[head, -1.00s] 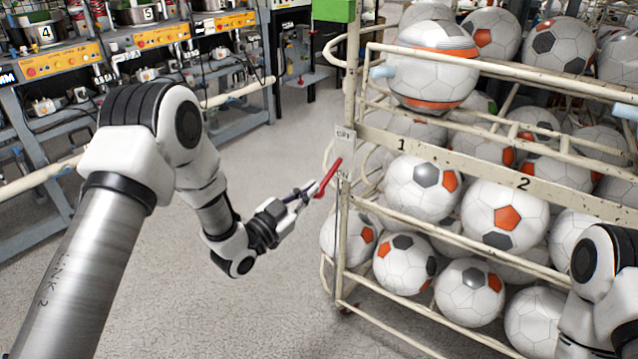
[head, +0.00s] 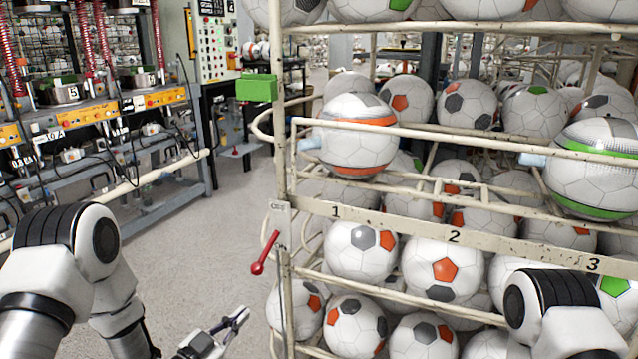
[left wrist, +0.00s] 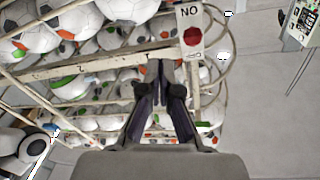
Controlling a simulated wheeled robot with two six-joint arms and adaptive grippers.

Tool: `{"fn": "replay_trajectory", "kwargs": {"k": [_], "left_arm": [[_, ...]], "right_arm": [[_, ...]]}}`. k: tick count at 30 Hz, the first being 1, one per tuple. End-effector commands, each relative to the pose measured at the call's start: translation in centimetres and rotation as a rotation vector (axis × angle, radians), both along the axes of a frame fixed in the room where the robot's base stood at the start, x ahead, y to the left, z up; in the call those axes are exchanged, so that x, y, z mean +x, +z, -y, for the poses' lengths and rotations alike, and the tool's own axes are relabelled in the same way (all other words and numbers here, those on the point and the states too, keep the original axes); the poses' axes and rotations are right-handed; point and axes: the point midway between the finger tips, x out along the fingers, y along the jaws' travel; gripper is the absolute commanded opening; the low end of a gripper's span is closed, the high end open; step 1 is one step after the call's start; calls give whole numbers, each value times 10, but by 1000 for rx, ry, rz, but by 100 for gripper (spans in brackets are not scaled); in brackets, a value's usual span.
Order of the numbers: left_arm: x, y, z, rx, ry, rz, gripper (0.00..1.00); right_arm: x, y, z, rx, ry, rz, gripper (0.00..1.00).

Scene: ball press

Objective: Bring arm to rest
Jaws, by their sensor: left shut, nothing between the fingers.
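My left gripper (head: 236,322) is low in the head view, left of the ball rack, with its fingers together and nothing between them. It is below and apart from the red lever (head: 265,252) on the rack's corner post. The lever slants down to the left, its knob at the lower end. In the left wrist view my shut fingers (left wrist: 160,78) point towards the rack. The lever's red knob (left wrist: 193,37) shows there in front of a white plate whose letters appear upside down. My right arm shows at the lower right of the head view; its gripper is outside the frame.
The rack (head: 400,218) with several soccer balls fills the right side, its rails numbered 1 to 3. Workbenches (head: 90,115) stand at the left. A green box (head: 258,87) is behind. Clear floor (head: 195,240) lies between benches and rack.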

Motion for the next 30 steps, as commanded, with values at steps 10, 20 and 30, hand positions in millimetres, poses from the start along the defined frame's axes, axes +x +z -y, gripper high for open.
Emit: {"fn": "replay_trajectory", "kwargs": {"k": [10,20,30], "left_arm": [[-178,-216,-7,144,203,-966,0],[-340,-248,-49,128,611,-1672,0],[-336,-117,-48,121,603,-1657,0]], "right_arm": [[0,0,0,0,0,0,40],[0,0,0,0,0,0,40],[0,131,0,0,0,0,40]]}}
